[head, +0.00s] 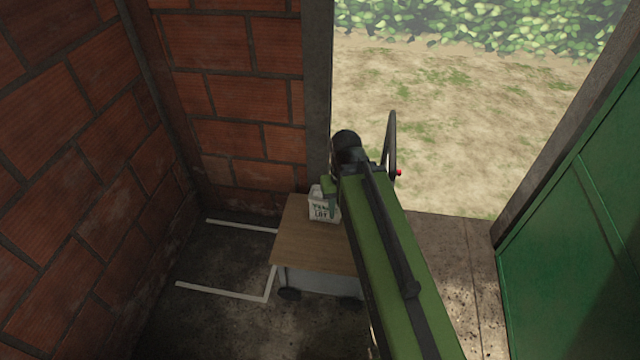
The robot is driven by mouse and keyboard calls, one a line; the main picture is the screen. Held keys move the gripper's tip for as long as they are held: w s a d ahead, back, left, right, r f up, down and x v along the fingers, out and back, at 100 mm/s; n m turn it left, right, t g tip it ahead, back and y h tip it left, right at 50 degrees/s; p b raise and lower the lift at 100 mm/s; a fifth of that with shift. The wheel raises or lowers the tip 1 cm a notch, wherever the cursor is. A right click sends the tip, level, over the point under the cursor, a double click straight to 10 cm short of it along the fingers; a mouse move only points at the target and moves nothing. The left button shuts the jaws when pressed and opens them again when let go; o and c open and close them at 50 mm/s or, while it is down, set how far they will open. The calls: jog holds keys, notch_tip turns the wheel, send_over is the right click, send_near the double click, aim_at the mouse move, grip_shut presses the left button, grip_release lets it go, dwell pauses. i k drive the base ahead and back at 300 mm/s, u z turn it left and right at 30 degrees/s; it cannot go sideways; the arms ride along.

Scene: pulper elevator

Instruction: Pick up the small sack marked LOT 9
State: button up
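A small white sack (318,212) with dark printing stands on the wooden top of a low cart. "LOT" is readable on it; I cannot make out the number. My green arm reaches over the cart from the lower right and covers the sack's right side. The end of my arm, with my gripper (332,198), is at the sack's upper right in the picture. A narrow green part of it overlaps the sack. I cannot tell whether it touches the sack, and the fingers are too hidden to show their opening.
The cart (300,249) has dark wheels and stands by a door post (317,95). White floor lines (222,291) mark a bare area to its left. Brick walls (235,95) close the left and back. A doorway opens onto dirt ground (450,120); a green door (570,250) is at right.

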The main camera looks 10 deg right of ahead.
aim_at(319, 208)
jog(key=i, duration=0.6)
jog(key=z, duration=0.75)
jog(key=k, duration=0.1)
jog(key=u, duration=2.6)
jog(key=k, duration=0.9)
jog(key=z, duration=0.15)
jog(key=i, duration=0.9)
jog(key=u, duration=0.05)
